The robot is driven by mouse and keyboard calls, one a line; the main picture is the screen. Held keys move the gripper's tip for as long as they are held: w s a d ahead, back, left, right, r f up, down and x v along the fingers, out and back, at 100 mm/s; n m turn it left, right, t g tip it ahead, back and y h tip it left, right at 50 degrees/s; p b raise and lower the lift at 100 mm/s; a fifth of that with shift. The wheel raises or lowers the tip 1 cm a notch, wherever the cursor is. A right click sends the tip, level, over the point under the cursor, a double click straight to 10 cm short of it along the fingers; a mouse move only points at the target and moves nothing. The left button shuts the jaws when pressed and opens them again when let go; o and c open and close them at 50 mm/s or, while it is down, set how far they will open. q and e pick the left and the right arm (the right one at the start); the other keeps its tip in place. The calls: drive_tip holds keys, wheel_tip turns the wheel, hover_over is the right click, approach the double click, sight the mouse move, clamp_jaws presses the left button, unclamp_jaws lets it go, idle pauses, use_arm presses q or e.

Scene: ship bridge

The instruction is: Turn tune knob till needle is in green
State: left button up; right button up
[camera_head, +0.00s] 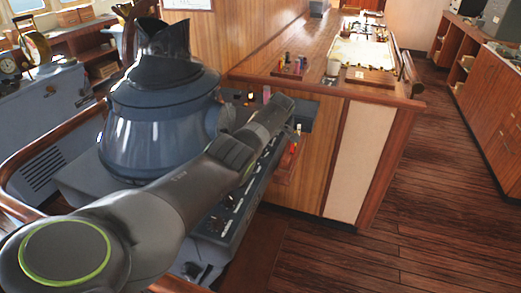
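A long dark console panel (222,222) with small knobs and switches runs beside the large blue rounded housing (150,125). I cannot tell which of its knobs is the tune knob. No needle or green zone can be made out. My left arm crosses the picture from the lower left, over the housing and part of the panel, hiding some of it. The arm's far end is near the corner of the wooden cabinet. I cannot make out the fingers of my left gripper. My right gripper does not show.
A wooden counter (310,55) with a chart and small objects stands behind the panel. Small red and orange items (292,150) are on the cabinet side by the arm's end. The wooden floor (440,200) at right is clear. Cabinets (490,110) line the far right.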

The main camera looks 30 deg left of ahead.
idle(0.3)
use_arm(q)
drive_tip(key=o, duration=1)
drive_tip(key=shift+d+r, duration=0.15)
drive_tip(key=shift+r, duration=0.35)
drive_tip(key=b+v, duration=0.2)
drive_tip(key=v, duration=1.4)
drive_tip(key=shift+r, duration=0.25)
drive_tip(key=shift+f, duration=0.1)
